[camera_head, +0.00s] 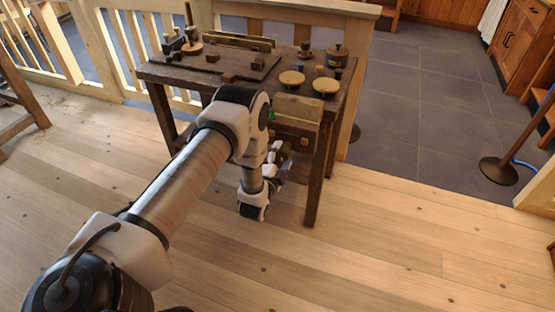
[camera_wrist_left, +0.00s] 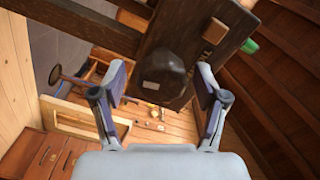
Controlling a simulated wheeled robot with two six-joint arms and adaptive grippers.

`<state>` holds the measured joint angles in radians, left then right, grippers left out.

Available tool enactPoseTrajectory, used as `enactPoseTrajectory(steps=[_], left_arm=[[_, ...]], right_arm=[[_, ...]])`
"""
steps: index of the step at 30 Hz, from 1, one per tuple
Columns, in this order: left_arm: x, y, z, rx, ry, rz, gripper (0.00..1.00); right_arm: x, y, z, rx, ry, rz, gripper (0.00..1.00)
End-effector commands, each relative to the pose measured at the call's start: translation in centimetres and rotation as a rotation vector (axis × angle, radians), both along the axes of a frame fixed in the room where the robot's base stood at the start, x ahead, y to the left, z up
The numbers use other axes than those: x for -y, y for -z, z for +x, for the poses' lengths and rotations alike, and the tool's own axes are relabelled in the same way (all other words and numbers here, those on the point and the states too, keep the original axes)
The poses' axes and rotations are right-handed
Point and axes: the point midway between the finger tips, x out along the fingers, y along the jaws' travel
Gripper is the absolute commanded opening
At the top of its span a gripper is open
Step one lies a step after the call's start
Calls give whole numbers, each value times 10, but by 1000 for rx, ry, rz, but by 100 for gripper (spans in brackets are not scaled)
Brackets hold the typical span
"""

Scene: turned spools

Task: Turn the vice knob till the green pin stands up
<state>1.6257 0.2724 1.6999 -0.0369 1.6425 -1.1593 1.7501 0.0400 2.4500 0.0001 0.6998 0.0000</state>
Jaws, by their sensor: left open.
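My left gripper (camera_wrist_left: 160,66) is open, its two fingers apart. A dark, rounded knob (camera_wrist_left: 157,82) with a small pale mark shows between the fingers in the left wrist view; no clear contact shows, and I cannot tell how deep it sits between them. The green pin (camera_wrist_left: 250,46) sticks out sideways in that view, beside the dark wood to the right. In the head view a bit of green (camera_head: 272,115) shows at the table's front edge, and my left gripper (camera_head: 281,162) is low in front of the table, partly hidden by my arm. The knob is hidden there.
The dark wooden table (camera_head: 172,75) carries several turned pieces, including two pale round discs (camera_head: 326,85) and a spindle on a base (camera_head: 191,47). A table leg (camera_head: 317,185) stands just right of my gripper. A post on a round base (camera_head: 498,171) stands far right. Floor in front is clear.

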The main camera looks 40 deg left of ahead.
Motion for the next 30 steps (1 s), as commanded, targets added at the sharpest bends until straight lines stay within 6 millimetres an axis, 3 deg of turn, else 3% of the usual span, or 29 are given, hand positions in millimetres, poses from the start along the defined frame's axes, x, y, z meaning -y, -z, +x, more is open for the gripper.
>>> enactPoseTrajectory(steps=[12,15,30], left_arm=[[22,1,-93,-7,1,-1,73],[26,1,-106,-6,1,0,73],[27,0,-112,-4,1,-1,73]], right_arm=[[0,0,0,0,0,0,40],[0,0,0,0,0,0,40],[0,0,0,0,0,0,40]])
